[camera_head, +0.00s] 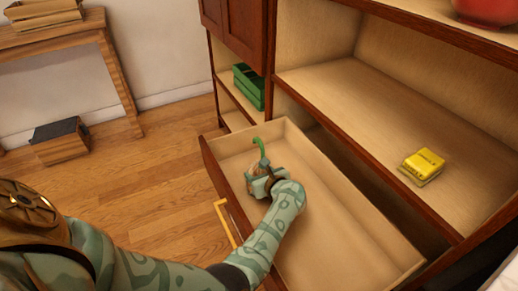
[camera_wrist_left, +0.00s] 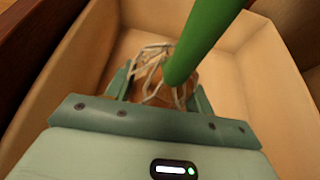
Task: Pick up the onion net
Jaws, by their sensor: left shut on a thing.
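The onion net shows in the left wrist view (camera_wrist_left: 150,72) as white netting around a brown, rounded content, with a green stem-like part (camera_wrist_left: 200,38) rising from it. Most of the net is hidden by the gripper in the head view. My right gripper is not in view.
The open drawer (camera_head: 345,232) has pale walls and a bare floor to the right of the gripper. A yellow packet (camera_head: 423,165) lies on the shelf above. A green crate (camera_head: 249,86) sits on a lower shelf behind. A wooden side table (camera_head: 60,40) stands at far left.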

